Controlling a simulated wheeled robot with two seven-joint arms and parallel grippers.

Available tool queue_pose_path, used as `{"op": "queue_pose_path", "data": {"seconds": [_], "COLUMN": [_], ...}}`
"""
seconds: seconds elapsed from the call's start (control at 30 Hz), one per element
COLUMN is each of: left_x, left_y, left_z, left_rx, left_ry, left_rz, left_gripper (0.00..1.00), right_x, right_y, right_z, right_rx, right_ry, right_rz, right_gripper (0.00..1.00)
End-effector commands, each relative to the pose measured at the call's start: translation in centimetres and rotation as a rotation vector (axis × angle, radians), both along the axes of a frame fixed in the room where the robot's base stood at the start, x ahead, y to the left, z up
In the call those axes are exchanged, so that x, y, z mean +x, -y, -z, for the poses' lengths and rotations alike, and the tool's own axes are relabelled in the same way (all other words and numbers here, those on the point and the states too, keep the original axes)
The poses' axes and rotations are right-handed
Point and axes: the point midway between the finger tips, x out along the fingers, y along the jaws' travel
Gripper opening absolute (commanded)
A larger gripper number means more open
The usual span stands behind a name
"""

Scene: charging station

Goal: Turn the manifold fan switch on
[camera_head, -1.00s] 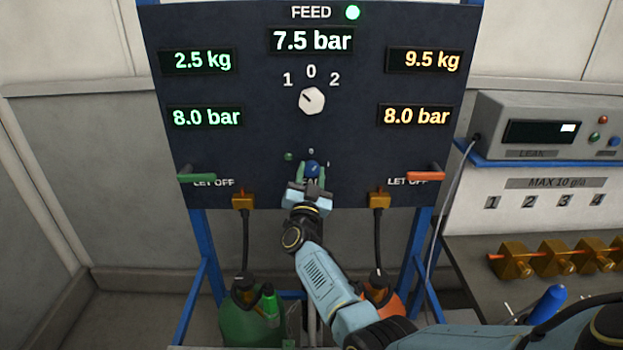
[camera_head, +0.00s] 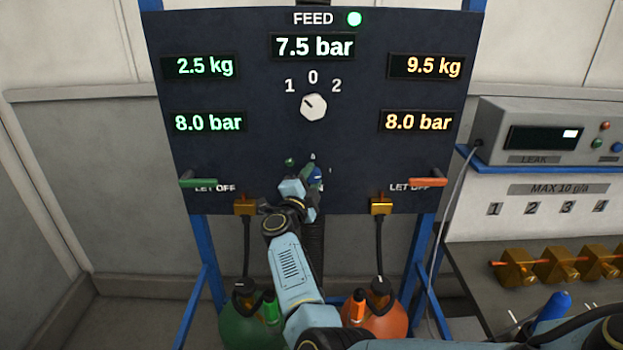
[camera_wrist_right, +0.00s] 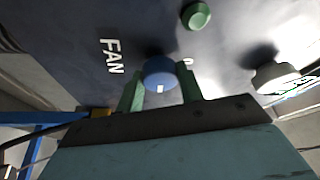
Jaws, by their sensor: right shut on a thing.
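The fan switch is a blue round knob (camera_head: 316,174) low on the middle of the dark panel (camera_head: 245,95). My right gripper (camera_head: 310,173) is at it, tilted, and partly covers it and the FAN label. In the right wrist view, the blue knob (camera_wrist_right: 160,73) with a white mark sits between the two green fingers of my right gripper (camera_wrist_right: 160,86), which is shut on it. The FAN label (camera_wrist_right: 112,56) shows beside it. A small green lamp (camera_head: 289,161) is up and left of the knob; whether it is lit is unclear. My left gripper is out of view.
The white feed selector (camera_head: 314,107) is above, pointing towards 1. Hoses run down to green (camera_head: 245,322) and orange (camera_head: 376,318) bottles. A leak meter (camera_head: 540,130) stands right.

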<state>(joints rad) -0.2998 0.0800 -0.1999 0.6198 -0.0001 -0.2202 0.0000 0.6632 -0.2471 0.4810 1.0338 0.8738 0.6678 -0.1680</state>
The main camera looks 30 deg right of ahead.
Motion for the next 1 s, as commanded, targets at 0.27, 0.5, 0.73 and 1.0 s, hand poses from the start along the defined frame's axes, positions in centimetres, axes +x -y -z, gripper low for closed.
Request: {"op": "queue_pose_path", "data": {"seconds": [0.27, 0.5, 0.73, 1.0], "left_x": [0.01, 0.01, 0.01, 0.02], "left_y": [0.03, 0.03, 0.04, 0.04], "left_z": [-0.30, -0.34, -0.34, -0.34], "left_rx": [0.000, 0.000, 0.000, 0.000], "left_ry": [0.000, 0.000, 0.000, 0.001], "left_rz": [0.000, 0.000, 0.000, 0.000], "left_gripper": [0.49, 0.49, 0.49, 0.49], "right_x": [0.02, 0.01, -0.01, 0.00], "right_y": [-0.08, -0.05, -0.03, -0.02], "right_z": [0.03, 0.06, 0.06, 0.03], "right_rx": [0.088, 0.109, 0.109, 0.108], "right_ry": [0.052, 0.064, 0.065, 0.065], "right_rz": [-0.002, -0.001, 0.000, -0.001], "right_gripper": [0.14, 0.14, 0.14, 0.59]}}
